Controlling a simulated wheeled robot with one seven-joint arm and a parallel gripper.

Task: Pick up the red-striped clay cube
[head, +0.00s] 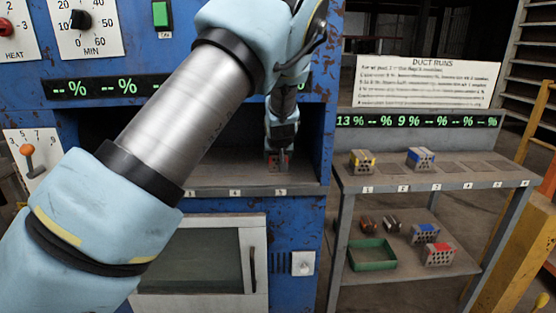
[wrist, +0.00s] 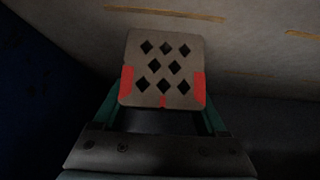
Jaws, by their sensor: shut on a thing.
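The red-striped clay cube (wrist: 163,72) fills the middle of the wrist view, its face pierced by several diamond-shaped holes and red bands at its lower sides. My gripper (wrist: 163,110) is shut on it, with a green finger against each side. In the head view my gripper (head: 277,158) reaches down into the blue machine's open bay, and a small part of the cube (head: 285,163) shows between the fingers. Whether the cube touches the bay floor I cannot tell.
The bay's grey shelf (head: 215,187) has walls and a roof close around my arm. At right, a table (head: 455,178) carries a yellow-striped cube (head: 362,161) and a blue-striped cube (head: 420,158). Its lower shelf holds a green tray (head: 372,268) and another red-striped cube (head: 438,254).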

